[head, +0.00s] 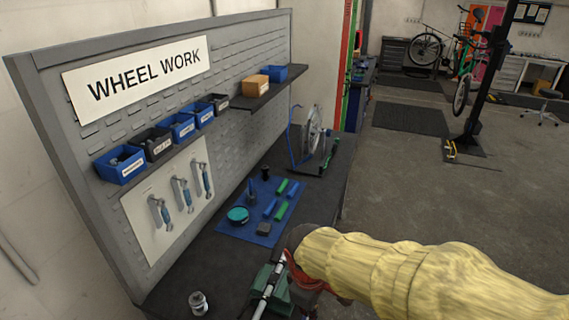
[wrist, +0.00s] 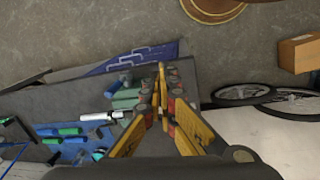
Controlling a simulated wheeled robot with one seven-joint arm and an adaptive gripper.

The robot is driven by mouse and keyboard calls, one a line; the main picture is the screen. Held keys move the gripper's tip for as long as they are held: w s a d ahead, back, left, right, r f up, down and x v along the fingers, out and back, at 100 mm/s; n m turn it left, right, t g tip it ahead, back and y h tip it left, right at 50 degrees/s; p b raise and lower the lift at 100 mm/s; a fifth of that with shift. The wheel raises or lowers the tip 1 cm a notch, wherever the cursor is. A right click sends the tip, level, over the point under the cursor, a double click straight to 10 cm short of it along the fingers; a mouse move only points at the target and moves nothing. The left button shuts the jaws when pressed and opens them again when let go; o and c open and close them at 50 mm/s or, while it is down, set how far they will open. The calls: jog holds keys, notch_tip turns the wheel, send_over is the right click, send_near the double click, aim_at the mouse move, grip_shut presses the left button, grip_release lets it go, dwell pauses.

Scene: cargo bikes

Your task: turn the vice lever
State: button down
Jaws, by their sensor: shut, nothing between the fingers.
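The green bench vice (head: 278,297) stands at the near edge of the dark workbench, at the bottom of the head view. It also shows in the wrist view (wrist: 126,98), just left of my fingers. A silver bar (head: 267,291), which looks like the vice lever, slants along the vice; in the wrist view a pale bar (wrist: 100,116) lies left of the fingers. My gripper (wrist: 161,78) has its orange fingers together with nothing between them. It is close beside the vice; I cannot tell whether it touches it. My yellow-sleeved arm hides the vice's right side in the head view.
A blue mat (head: 258,229) with green and blue tools lies behind the vice. A wheel stand (head: 312,135) stands farther back. The pegboard (head: 240,120) with bins bounds the left. A small can (head: 198,302) stands at the front. The floor to the right is open.

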jog(key=s+d+r+m+t+y+b, duration=0.1)
jog(key=s+d+r+m+t+b, duration=0.3)
jog(key=s+d+m+b, duration=0.4)
jog(key=shift+s+d+r+m, duration=0.95)
jog(key=shift+d+m, duration=0.95)
jog(key=shift+d, duration=0.4)
